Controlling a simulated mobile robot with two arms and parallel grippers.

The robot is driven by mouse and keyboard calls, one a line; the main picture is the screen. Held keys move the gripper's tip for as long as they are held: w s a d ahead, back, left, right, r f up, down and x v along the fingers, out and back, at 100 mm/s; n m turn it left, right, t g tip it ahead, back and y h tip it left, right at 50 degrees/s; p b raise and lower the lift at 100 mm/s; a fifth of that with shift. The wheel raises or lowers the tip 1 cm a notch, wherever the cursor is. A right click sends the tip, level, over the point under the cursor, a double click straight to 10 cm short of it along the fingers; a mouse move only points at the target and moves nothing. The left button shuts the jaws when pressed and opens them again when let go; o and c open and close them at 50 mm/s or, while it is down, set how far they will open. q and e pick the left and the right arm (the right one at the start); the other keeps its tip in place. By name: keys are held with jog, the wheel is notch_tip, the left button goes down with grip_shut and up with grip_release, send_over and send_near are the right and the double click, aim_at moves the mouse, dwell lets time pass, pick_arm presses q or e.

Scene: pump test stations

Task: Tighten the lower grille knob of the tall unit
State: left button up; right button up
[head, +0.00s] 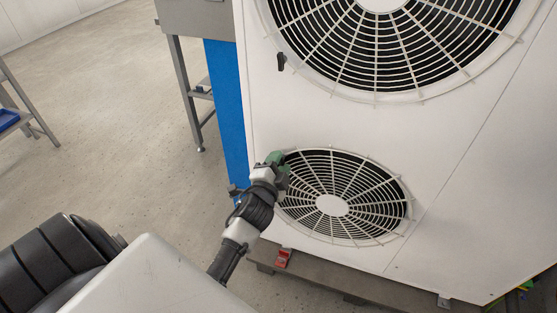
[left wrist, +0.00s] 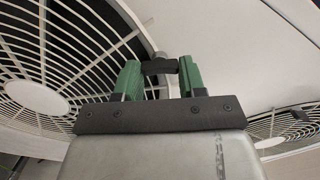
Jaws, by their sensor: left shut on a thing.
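The tall unit (head: 450,160) is a white cabinet with two round fan grilles. My left gripper (head: 277,160) has green fingers and is at the upper left rim of the lower grille (head: 332,205). In the left wrist view the green fingers of my left gripper (left wrist: 160,70) are shut on a dark knob (left wrist: 160,66), with one finger on each side of it. In the head view this lower knob is hidden by the gripper. Another black knob (head: 281,61) sits at the left rim of the upper grille (head: 380,40). My right gripper is not in view.
A blue panel (head: 226,110) stands just left of the unit, beside a grey metal table (head: 197,18). A red part (head: 283,257) is at the base below the lower grille. A stand with a blue tray (head: 8,120) is at the far left. The floor between is clear.

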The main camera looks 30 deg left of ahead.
pick_arm(q)
jog(key=shift+m, duration=0.9)
jog(key=shift+f+m, duration=0.1)
jog(key=shift+m, duration=1.1)
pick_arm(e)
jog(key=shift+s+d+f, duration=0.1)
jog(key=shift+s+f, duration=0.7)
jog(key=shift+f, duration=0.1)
pick_arm(q)
jog(key=o, duration=0.9)
jog(key=shift+s, duration=0.1)
